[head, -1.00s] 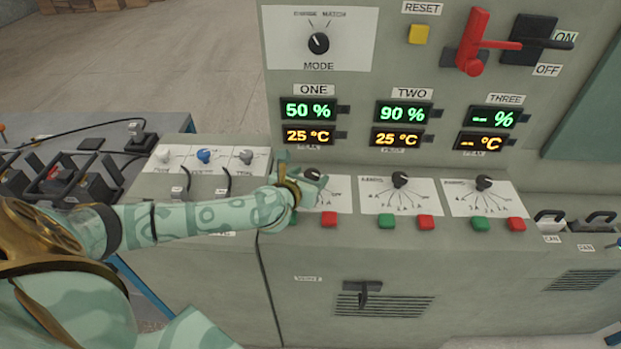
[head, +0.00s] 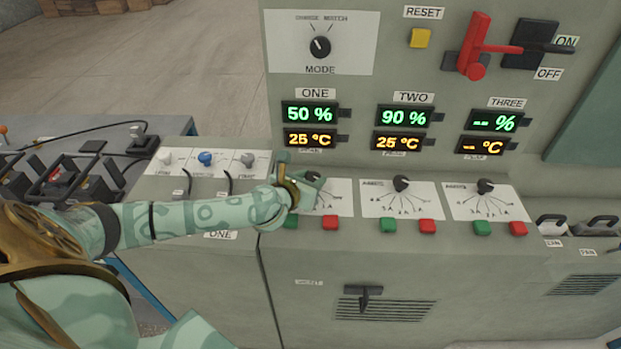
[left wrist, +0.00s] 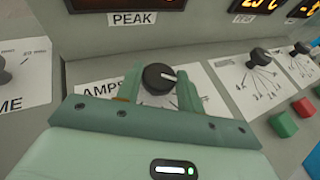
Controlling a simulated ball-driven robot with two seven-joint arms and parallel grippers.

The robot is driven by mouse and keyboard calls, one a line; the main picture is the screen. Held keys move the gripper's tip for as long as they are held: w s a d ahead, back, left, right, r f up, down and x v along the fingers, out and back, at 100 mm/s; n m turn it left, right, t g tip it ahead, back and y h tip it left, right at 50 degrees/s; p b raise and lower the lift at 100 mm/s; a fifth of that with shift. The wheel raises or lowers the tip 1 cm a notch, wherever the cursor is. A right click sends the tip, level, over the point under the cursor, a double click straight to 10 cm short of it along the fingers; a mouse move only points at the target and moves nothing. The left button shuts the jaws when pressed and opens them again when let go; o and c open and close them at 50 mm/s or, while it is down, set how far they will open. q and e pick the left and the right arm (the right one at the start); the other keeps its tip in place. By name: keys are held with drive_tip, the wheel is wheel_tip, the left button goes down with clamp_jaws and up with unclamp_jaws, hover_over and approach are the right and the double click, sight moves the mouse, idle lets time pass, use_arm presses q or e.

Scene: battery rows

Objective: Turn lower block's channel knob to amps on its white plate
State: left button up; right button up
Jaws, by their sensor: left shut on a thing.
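The channel knob (left wrist: 157,79) is black with a white pointer line, on a white plate (left wrist: 100,92) with the label AMPS. In the left wrist view its pointer line points right. My left gripper (left wrist: 160,84) is shut on this knob, one finger on each side. In the head view my left gripper (head: 309,183) covers most of the knob (head: 313,175) and the left part of its plate (head: 340,190). The lower part of the dial markings is hidden behind the gripper. My right gripper is not in view.
Two similar dial plates, with knobs (head: 401,183) and (head: 485,186), lie to the right. Green and red buttons (head: 330,222) sit just below the plates. Displays (head: 309,113) are above. White, blue and grey knobs (head: 205,158) are to the left.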

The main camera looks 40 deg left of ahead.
use_arm(q)
drive_tip(key=m+h, duration=0.4)
drive_tip(key=shift+a, duration=0.4)
drive_tip(key=m+g+h, duration=0.1)
drive_tip(key=h, duration=0.1)
drive_tip(key=shift+w+a+m+h, duration=0.1)
drive_tip(key=shift+m+h, duration=0.2)
drive_tip(key=shift+m, duration=0.1)
drive_tip(key=m+h, duration=0.1)
drive_tip(key=m+g+h+b, duration=0.2)
drive_tip(key=shift+w+a+f, duration=0.15)
drive_tip(key=shift+f, duration=0.1)
drive_tip(key=shift+r+m+g+h+b, duration=0.2)
drive_tip(key=shift+m+g+h+b, duration=0.65)
drive_tip(key=shift+m+b, duration=0.35)
drive_tip(key=shift+r, duration=0.1)
drive_tip(key=o, duration=1)
drive_tip(key=shift+a, duration=0.1)
